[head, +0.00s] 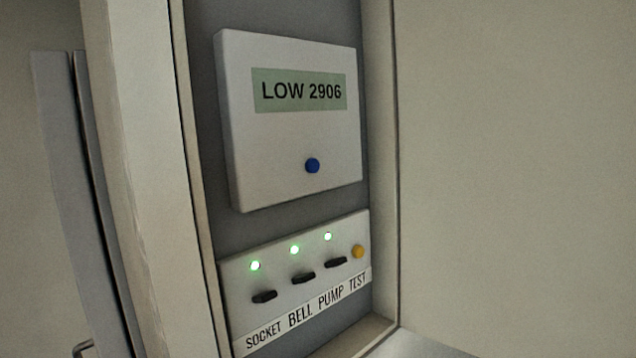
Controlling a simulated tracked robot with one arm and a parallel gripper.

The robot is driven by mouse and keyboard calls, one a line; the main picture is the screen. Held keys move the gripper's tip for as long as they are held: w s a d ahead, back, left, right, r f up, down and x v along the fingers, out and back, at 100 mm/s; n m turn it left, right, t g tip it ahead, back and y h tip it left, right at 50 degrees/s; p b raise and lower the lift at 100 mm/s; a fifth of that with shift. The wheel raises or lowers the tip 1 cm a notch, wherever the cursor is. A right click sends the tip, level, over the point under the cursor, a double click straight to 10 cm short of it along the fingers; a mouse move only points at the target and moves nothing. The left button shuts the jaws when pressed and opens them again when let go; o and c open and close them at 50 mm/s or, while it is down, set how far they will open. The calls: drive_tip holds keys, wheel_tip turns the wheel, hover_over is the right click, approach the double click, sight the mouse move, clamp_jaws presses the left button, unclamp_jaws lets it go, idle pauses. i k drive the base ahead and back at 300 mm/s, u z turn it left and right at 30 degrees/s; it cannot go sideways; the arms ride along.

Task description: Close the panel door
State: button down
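An open panel recess with a pale frame (150,180) fills the middle of the head view. Inside it, on a grey back, sits a white unit (290,215) with a display reading "LOW 2906" and a blue button. Below it is a switch strip (235,285) with three lit green lights, three black switches and a yellow button, labelled SOCKET, BELL, PUMP, TEST. A wide pale surface (520,170) stands right of the recess; I cannot tell whether it is the opened panel door or a wall. My gripper is not in view.
A tall, narrow grey slab (75,190) stands at the left, beside the frame. A small metal handle-like piece (84,348) shows at its bottom. A grey surface (425,346) shows at the bottom right. Nothing stands in front of the recess.

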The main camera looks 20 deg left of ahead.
sight(517, 118)
drive_tip(key=u, duration=0.05)
drive_tip(key=k, duration=1.05)
drive_tip(key=z, duration=0.7)
drive_tip(key=i, duration=1.45)
